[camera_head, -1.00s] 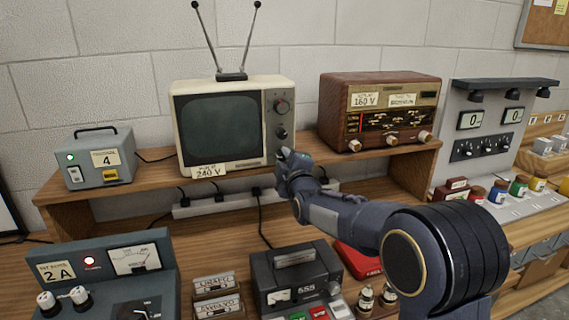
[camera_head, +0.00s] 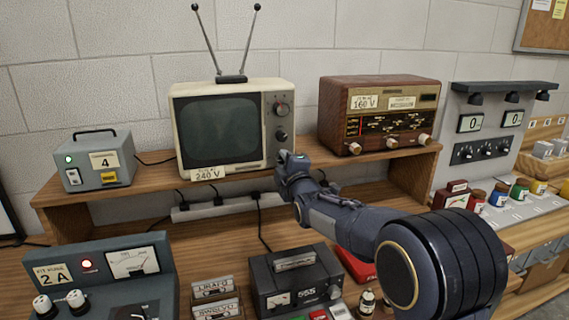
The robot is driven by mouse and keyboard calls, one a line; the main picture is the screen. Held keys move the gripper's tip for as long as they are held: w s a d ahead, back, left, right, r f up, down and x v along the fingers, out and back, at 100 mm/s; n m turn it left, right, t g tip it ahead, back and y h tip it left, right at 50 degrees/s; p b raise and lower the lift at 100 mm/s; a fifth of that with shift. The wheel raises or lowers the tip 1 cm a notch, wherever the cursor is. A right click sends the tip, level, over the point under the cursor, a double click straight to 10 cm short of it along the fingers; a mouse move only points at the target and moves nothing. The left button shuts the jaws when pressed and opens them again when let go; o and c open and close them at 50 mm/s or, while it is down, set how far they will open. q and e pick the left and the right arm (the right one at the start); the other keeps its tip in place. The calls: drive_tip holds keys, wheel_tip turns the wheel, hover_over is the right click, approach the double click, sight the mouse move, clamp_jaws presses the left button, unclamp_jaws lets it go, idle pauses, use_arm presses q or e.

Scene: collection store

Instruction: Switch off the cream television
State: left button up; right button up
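The cream television (camera_head: 184,140) stands on the wooden shelf, with a dark screen (camera_head: 222,130), two antennas and a "240 V" tag. Its control panel on the right side carries an upper knob (camera_head: 281,109) and a lower dark knob (camera_head: 281,136). My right gripper (camera_head: 284,158) is at the lower right corner of the television, just below the lower knob. It hides the bottom of the control panel. Its fingers are too small and turned away to tell whether they are open, or whether they touch the television. My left gripper is not in view.
Below are a power strip (camera_head: 235,207), a "2 A" meter unit (camera_head: 100,265) and a black device (camera_head: 296,277).

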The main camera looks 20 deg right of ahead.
drive_tip(key=o, duration=0.4)
drive_tip(key=s+b, duration=0.1)
drive_tip(key=s, duration=0.6)
drive_tip(key=shift+s+f, duration=0.2)
drive_tip(key=shift+s, duration=0.2)
drive_tip(key=shift+d, duration=0.1)
drive_tip(key=s+d+f+m+g+y, duration=0.1)
drive_tip(key=s+d+f+m+g, duration=0.35)
drive_tip(key=s+f+m, duration=0.3)
drive_tip(key=s+a+f+m+g, duration=0.1)
drive_tip(key=s+f+m+g, duration=0.1)
drive_tip(key=s, duration=0.8)
drive_tip(key=s+a+f+m+g+y+p, duration=0.1)
drive_tip(key=s+f+m+g, duration=0.2)
drive_tip(key=s, duration=0.7)
drive_tip(key=s+a+f+m+g+y, duration=0.1)
drive_tip(key=s+a+f+m+g, duration=0.1)
drive_tip(key=s, duration=0.8)
wheel_tip(320, 180, down, 2)
drive_tip(key=m+g, duration=0.1)
drive_tip(key=m, duration=0.2)
drive_tip(key=shift+f+p, duration=0.15)
drive_tip(key=shift+p, duration=0.25)
